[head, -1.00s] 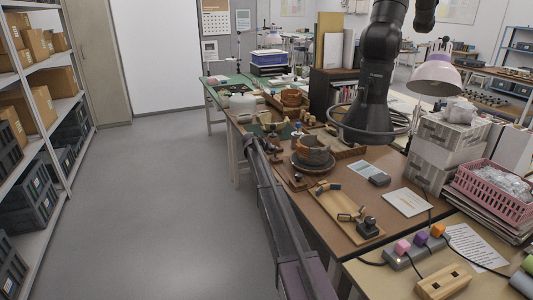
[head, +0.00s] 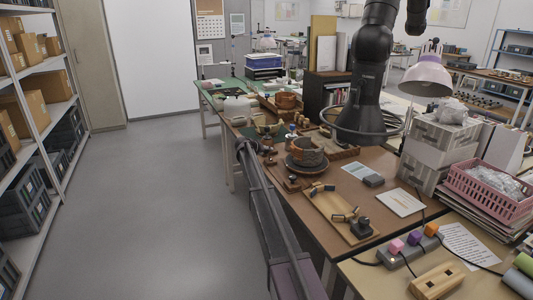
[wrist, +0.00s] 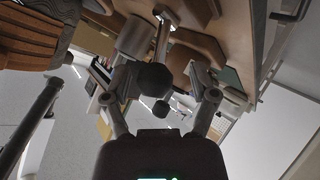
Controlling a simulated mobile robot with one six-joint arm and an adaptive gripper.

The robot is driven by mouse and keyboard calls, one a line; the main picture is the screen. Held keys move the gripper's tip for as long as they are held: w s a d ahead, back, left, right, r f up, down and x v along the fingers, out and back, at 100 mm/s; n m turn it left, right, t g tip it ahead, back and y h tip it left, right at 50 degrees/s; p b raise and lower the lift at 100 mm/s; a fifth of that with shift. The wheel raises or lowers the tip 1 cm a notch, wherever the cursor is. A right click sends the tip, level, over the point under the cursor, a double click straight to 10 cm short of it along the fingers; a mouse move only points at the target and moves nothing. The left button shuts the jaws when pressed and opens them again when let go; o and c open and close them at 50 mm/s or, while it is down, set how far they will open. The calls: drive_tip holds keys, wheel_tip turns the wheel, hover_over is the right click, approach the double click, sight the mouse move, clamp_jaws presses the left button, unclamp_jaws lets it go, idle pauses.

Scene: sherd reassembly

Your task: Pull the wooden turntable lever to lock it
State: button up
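The turntable (head: 291,166) is a dark round disc on the brown workbench. It carries a partly rebuilt orange and grey pot (head: 307,152). In the wrist view my gripper (wrist: 168,86) is open, with its two fingers apart. A dark faceted knob (wrist: 153,80) shows between the fingers, nearer the left one; I cannot tell whether it touches or how far off it is. Part of the ribbed pot (wrist: 35,35) shows at upper left. I cannot make out the wooden lever surely in either view. In the head view my gripper is too small to tell from the clutter.
A wooden tray (head: 338,213) with small pieces lies in front of the turntable. A lamp (head: 425,78), white boxes (head: 433,150) and a pink basket (head: 487,190) stand at right. The floor (head: 150,210) left of the bench is clear.

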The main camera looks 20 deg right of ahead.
drive_tip(key=shift+d, duration=0.1)
drive_tip(key=shift+s, duration=0.2)
drive_tip(key=s+a+f+n+g+y, duration=0.1)
drive_tip(key=s+a+f+g+y, duration=0.15)
drive_tip(key=s+a, duration=1.15)
drive_tip(key=s+a+f+n+g+y, duration=0.2)
drive_tip(key=s+a+f+y, duration=0.15)
drive_tip(key=s, duration=2.15)
drive_tip(key=s+a+f+n+g+y, duration=0.1)
drive_tip(key=s+a+f+g+y, duration=0.2)
drive_tip(key=s+a, duration=1.15)
drive_tip(key=s+d+r+p, duration=0.2)
drive_tip(key=r+p, duration=0.7)
drive_tip(key=s+d+r+t+y+p, duration=0.1)
drive_tip(key=d+r+p, duration=0.2)
drive_tip(key=r+p, duration=0.6)
drive_tip(key=shift+s+r, duration=0.35)
drive_tip(key=shift+r, duration=0.05)
